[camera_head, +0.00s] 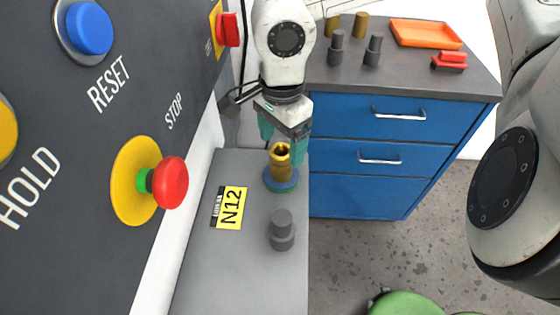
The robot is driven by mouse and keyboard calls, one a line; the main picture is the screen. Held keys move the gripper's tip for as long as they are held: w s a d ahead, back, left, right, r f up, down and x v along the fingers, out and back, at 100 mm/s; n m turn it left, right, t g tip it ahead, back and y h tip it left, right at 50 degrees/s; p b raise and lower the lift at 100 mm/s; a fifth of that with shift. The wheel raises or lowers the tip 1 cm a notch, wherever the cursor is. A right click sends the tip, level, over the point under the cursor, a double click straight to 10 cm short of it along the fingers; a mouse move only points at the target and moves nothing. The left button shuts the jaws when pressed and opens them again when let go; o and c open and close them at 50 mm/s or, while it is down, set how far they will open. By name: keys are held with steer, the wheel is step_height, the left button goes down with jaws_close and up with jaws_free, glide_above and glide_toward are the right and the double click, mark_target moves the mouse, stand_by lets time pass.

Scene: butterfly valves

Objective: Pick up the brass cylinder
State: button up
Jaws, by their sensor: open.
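A brass cylinder (280,163) stands upright on a round blue-and-green base on the grey ledge. A hollow shows in its top. My gripper (284,146), with teal fingers, is open around or just behind the cylinder's upper part, one finger to its left and one to its right. I cannot tell whether the fingers touch it. Two more brass cylinders stand at the back of the blue cabinet, one (361,24) and another (331,25) to its left.
A dark grey stepped peg (282,230) stands on the ledge (245,275) in front of the cylinder, beside a yellow N12 label (229,208). A control panel with a red stop button (170,182) rises at left. The blue cabinet (380,160) bears an orange tray (425,34) and grey pegs.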

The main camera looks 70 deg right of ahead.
mark_target(281, 158)
steer(key=shift+a+f, duration=0.1)
steer(key=shift+f, duration=2.5)
jaws_close()
